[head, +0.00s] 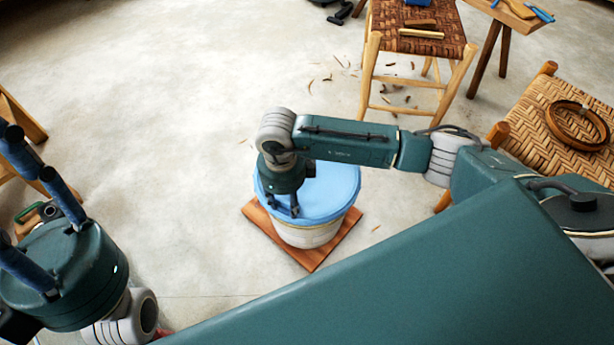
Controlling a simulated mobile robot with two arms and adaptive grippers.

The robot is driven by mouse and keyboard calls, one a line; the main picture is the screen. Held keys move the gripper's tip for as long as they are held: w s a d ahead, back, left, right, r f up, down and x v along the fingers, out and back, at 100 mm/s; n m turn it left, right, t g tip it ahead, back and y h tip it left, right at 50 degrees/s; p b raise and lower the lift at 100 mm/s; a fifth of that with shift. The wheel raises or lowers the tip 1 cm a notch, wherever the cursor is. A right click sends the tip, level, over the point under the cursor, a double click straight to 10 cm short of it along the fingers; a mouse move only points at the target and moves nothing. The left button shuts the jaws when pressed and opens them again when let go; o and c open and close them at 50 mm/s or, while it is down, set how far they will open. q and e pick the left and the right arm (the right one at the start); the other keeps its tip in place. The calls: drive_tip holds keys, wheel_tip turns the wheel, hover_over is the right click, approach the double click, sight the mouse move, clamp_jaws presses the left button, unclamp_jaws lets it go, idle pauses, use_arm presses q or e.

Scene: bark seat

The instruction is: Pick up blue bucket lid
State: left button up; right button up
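The blue bucket lid (334,190) lies on top of a whitish bucket (310,236), with its left part hidden by my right gripper. My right gripper (283,212) points down at the left front part of the lid, its dark fingers at or just above the lid's surface. I cannot tell whether they touch the lid or hold its edge. My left gripper (35,205) is at the lower left, with its blue fingers spread apart and nothing between them, well away from the bucket.
The bucket stands on a reddish wooden board (318,257) on the pale floor. A woven stool (418,42) with wood pieces is behind, with shavings nearby. A woven seat (560,125) holding a wooden ring (577,125) stands at right. Floor left of the bucket is clear.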

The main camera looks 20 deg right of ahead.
clamp_jaws()
drive_tip(key=shift+r, duration=0.1)
idle(0.4)
